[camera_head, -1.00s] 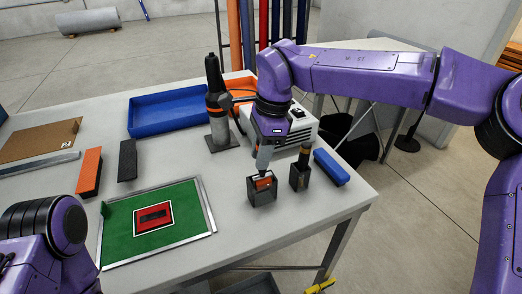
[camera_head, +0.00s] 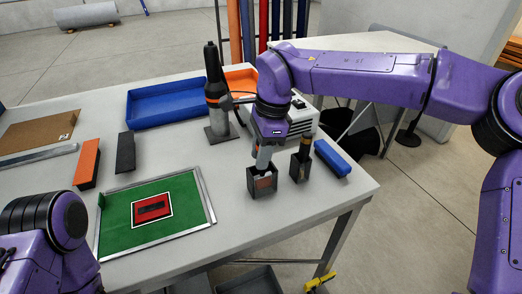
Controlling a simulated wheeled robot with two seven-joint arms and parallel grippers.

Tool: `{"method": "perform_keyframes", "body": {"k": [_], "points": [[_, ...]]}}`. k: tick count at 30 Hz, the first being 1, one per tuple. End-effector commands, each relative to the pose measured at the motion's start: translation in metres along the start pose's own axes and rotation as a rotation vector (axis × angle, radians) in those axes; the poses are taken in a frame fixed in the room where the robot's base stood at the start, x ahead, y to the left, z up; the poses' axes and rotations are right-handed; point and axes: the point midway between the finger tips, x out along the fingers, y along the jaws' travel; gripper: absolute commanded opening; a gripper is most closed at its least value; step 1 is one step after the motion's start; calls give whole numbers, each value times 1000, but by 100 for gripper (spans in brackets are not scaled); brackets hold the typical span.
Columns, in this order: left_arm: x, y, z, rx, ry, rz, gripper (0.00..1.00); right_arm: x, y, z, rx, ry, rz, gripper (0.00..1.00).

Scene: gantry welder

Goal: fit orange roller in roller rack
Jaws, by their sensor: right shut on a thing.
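A dark open-topped box-shaped holder (camera_head: 256,190), apparently the roller rack, stands near the table's front right edge. My right gripper (camera_head: 264,164) points down at its mouth, shut on the orange roller. An orange-red patch (camera_head: 264,183), apparently the roller, shows at the holder. The fingertips and most of the roller are hidden, and I cannot tell if the roller touches the holder's bottom. My left arm shows at the lower left; its gripper is out of view.
Another dark holder with an upright dark item (camera_head: 303,160) stands close right, beside a blue block (camera_head: 331,158). A black-and-orange tool on a stand (camera_head: 216,95) and a white-grey machine (camera_head: 302,117) are behind. A green board (camera_head: 117,214) lies left.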

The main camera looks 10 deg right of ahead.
Motion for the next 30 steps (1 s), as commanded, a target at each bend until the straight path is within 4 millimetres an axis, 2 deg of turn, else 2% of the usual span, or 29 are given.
{"method": "perform_keyframes", "body": {"k": [14, 15, 17, 18, 26, 30], "points": [[8, 1, 3, 0, 0, 0, 77, 14, 0, -3, -1, 0, -1, 0], [7, 1, 3, 0, 0, 0, 77, 14, 0, -3, -1, 0, -1, 35], [7, 1, 3, 0, 0, 0, 77, 14, 0, -3, 0, 0, -1, 55], [7, 1, 3, 0, 0, 0, 77, 14, 0, -3, 0, 0, -1, 58], [7, 1, 3, 0, 0, 0, 77, 13, 0, -3, 0, 0, -1, 58], [7, 1, 3, 0, 0, 0, 77, -4, -1, -3, 1, -1, -4, 58]]}}
